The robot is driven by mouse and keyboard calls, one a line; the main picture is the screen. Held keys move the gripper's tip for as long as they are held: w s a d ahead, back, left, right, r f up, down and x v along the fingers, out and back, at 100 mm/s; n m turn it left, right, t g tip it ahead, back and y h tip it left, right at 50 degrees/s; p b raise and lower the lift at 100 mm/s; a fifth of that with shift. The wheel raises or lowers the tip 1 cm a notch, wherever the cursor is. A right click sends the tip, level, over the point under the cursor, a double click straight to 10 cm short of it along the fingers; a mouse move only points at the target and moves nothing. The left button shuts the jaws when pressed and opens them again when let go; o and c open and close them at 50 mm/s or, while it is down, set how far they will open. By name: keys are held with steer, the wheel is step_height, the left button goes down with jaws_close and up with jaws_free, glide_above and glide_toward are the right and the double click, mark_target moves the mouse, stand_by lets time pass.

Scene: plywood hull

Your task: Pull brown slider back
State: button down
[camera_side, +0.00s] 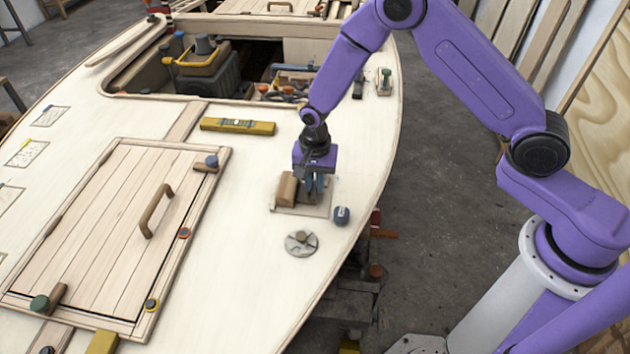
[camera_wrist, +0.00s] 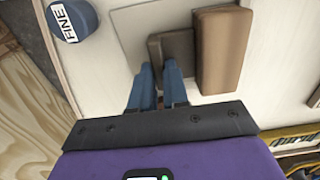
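The brown slider (camera_side: 287,189) is a rounded block on a pale plate (camera_side: 318,211) on the deck. In the wrist view the slider (camera_wrist: 223,50) lies to the right of my fingers, apart from them. My gripper (camera_side: 315,187) points down over the plate, just right of the slider in the side view. In the wrist view its blue fingers (camera_wrist: 159,68) are a narrow gap apart. A grey-brown piece (camera_wrist: 178,46) lies at their tips and seems to reach between them. I cannot tell whether they press on it.
A blue knob (camera_side: 341,215) marked FINE in the wrist view (camera_wrist: 71,20) stands close to the plate, near the deck edge. A round grey disc (camera_side: 301,243) lies in front. A yellow level (camera_side: 238,126) and a handled hatch (camera_side: 115,230) lie to the left.

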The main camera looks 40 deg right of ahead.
steer(key=shift+s+d, duration=1.25)
steer(key=c, duration=1.1)
jaws_free()
steer(key=shift+w+r, duration=0.1)
steer(key=shift+r, duration=0.5)
step_height(320, 180, up, 16)
steer(key=shift+r, duration=0.15)
